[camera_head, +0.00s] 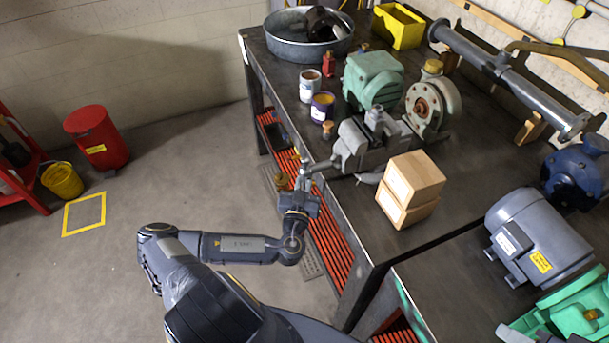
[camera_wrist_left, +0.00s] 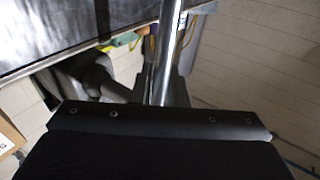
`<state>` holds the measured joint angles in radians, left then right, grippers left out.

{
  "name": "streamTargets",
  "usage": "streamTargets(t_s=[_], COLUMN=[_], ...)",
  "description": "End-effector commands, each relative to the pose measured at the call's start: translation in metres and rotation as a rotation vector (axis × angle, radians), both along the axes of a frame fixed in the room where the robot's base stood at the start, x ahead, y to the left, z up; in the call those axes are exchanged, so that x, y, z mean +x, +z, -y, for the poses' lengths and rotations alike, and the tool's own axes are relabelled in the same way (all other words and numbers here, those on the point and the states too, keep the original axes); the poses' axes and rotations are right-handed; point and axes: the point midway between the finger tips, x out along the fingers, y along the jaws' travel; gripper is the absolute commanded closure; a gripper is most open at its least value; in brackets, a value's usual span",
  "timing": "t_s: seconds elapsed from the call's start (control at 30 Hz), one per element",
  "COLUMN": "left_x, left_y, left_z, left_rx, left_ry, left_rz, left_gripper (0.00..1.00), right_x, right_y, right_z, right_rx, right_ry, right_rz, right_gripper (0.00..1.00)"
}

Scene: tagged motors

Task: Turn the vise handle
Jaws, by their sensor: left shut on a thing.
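The grey vise (camera_head: 372,143) is mounted at the left edge of the dark workbench. Its screw end and handle (camera_head: 322,167) point left past the bench edge. My left gripper (camera_head: 304,174) is at this end, just off the bench edge, shut on the handle; its fingers hide much of the grip. In the left wrist view a bright metal rod, the vise handle (camera_wrist_left: 168,50), runs up from behind the dark gripper body (camera_wrist_left: 160,125), and the fingertips are hidden. My right gripper is not in view.
Two stacked cardboard boxes (camera_head: 412,180) stand close right of the vise. Paint cans (camera_head: 321,106), a green pump (camera_head: 372,78) and a round metal tub (camera_head: 308,40) sit behind it. A grey motor (camera_head: 540,240) is at right.

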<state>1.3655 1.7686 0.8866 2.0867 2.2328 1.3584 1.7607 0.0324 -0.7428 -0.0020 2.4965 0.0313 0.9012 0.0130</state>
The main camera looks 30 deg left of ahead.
Motion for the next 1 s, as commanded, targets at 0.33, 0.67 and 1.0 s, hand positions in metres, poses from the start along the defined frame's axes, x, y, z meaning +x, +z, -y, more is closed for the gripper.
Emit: streamTargets(t_s=[0.33, 0.67, 1.0], left_x=[0.0023, 0.0024, 0.0026], left_y=[0.0020, 0.0022, 0.0017], left_z=[0.0138, 0.0127, 0.0112], left_rx=[-0.019, -0.016, -0.012], left_ry=[-0.045, -0.043, -0.039], left_rz=[-0.003, -0.003, -0.005], left_gripper=[1.00, 0.68, 0.68], right_x=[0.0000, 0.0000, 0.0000], right_y=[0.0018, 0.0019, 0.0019], right_z=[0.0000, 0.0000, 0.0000], right_rx=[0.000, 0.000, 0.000], right_ry=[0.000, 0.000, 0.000], right_rz=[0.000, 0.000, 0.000], right_gripper=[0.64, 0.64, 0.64])
